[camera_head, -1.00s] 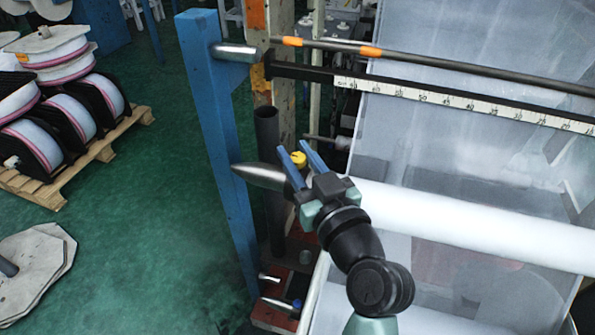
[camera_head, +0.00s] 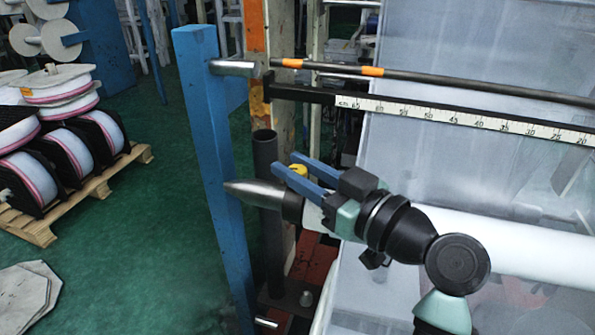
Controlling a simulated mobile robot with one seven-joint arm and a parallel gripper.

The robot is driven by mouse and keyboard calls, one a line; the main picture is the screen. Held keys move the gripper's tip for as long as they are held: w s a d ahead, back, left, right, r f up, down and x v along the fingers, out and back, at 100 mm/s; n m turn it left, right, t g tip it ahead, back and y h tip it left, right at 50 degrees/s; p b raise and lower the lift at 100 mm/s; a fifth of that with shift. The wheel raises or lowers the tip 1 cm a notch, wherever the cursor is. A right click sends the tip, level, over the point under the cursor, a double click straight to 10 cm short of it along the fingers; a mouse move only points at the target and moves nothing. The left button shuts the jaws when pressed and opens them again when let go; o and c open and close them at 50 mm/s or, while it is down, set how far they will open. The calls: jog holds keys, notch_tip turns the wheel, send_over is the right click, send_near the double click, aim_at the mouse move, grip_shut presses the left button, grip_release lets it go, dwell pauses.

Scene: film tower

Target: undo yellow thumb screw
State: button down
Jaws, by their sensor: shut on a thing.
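The yellow thumb screw (camera_head: 299,170) sits near the left end of the large white roll (camera_head: 485,232), beside the grey metal cone end (camera_head: 258,194) of its shaft. My gripper (camera_head: 294,168) reaches in from the right with its two blue fingers pointing left. The fingertips are on either side of the yellow head and shut on it. Only part of the yellow head shows between the fingers. The screw's shank is hidden.
A blue upright post (camera_head: 212,150) stands to the left, with a dark vertical pipe (camera_head: 266,215) close by. A black ruler bar (camera_head: 455,115) and a rod with orange bands (camera_head: 440,82) cross above my gripper. A pallet of reels (camera_head: 75,130) stands at far left.

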jog(key=c, duration=0.6)
grip_release()
jog(key=b+v, duration=0.2)
jog(key=v, duration=1.1)
